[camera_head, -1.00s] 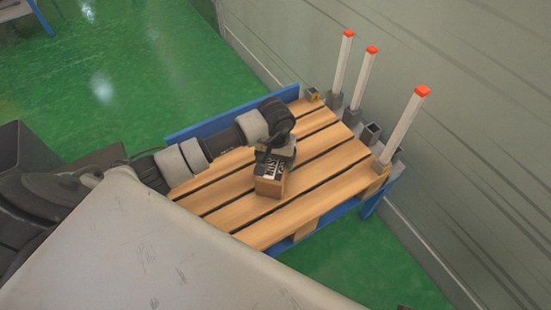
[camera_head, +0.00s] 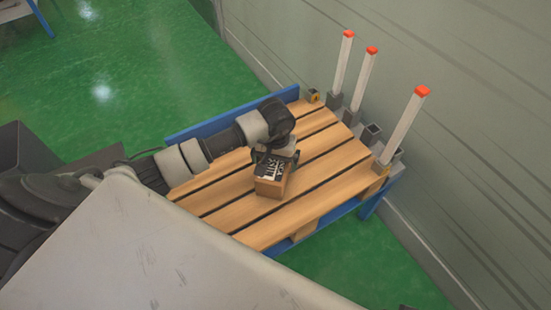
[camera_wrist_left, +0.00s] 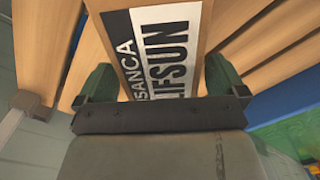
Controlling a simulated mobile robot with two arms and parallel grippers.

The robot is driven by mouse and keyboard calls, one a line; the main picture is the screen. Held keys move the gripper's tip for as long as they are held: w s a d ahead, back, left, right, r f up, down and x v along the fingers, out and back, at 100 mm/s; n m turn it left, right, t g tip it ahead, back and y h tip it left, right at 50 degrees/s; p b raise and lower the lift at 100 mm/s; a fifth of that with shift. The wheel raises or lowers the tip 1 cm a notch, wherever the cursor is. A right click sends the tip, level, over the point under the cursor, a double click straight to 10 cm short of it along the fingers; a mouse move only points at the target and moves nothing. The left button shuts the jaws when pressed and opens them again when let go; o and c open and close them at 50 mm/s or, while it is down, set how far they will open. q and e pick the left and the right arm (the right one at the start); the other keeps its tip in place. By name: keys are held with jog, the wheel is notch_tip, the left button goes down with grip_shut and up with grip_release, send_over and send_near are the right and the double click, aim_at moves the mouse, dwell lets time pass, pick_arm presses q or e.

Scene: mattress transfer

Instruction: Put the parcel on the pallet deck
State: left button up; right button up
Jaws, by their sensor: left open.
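The parcel (camera_head: 270,186) is a small brown box with a black-and-white printed label on top. It rests on the wooden slats of the pallet deck (camera_head: 335,165), near the middle. My left gripper (camera_head: 275,159) is open at the parcel's far end, with its arm coming in from the left. In the left wrist view the parcel's label (camera_wrist_left: 160,40) lies between the two spread fingers (camera_wrist_left: 158,82), with gaps on both sides. My right gripper is not in view.
Several white posts with red tops (camera_head: 403,125) stand in grey sockets along the pallet's far right side, close to the wall (camera_head: 450,90). A blue frame (camera_head: 225,118) runs under the pallet. A large pale surface (camera_head: 140,250) covers the lower left.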

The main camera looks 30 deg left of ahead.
pick_arm(q)
notch_tip(320, 180, up, 12)
jog(key=p, duration=0.1)
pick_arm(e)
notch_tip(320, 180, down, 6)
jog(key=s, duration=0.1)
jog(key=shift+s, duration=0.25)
pick_arm(q)
jog(key=shift+r+p, duration=0.15)
jog(key=shift+p, duration=0.15)
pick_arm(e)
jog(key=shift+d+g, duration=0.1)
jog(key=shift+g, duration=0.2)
